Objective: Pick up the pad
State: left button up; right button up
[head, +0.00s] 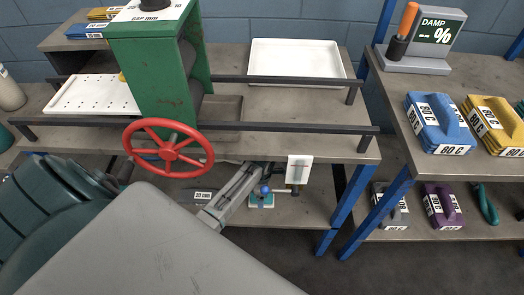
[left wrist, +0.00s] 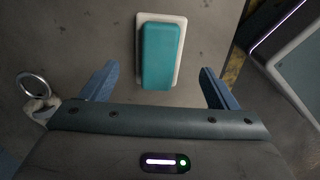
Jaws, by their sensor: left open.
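A teal pad (left wrist: 162,42) with a white base lies on a grey, worn surface in the left wrist view. My left gripper (left wrist: 158,74) is open, with one blue finger to each side of the pad's near end. The fingers are apart from the pad and nothing is held. In the head view a small teal-and-white item (head: 262,201) shows on the lower shelf; I cannot tell if it is the same pad. My left gripper is hidden in the head view, and my right gripper is not in view.
A metal ring (left wrist: 33,86) lies left of the gripper. The bench (head: 330,142) above the lower shelf (head: 300,212) carries a green machine (head: 150,75) with a red handwheel (head: 168,148). Blue (head: 438,124) and yellow (head: 493,125) blocks stand on the right bench.

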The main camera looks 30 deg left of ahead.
pick_arm(q)
notch_tip(320, 180, down, 5)
jog(key=shift+w+r+b, duration=0.1)
jog(key=shift+r+b, duration=0.1)
jog(key=shift+b, duration=0.25)
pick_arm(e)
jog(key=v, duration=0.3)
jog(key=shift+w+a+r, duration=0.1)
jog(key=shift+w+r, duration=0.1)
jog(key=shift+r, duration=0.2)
pick_arm(q)
jog(key=shift+c, duration=0.2)
jog(key=c, duration=1)
jog(key=shift+c, duration=0.2)
jog(key=shift+r, duration=0.1)
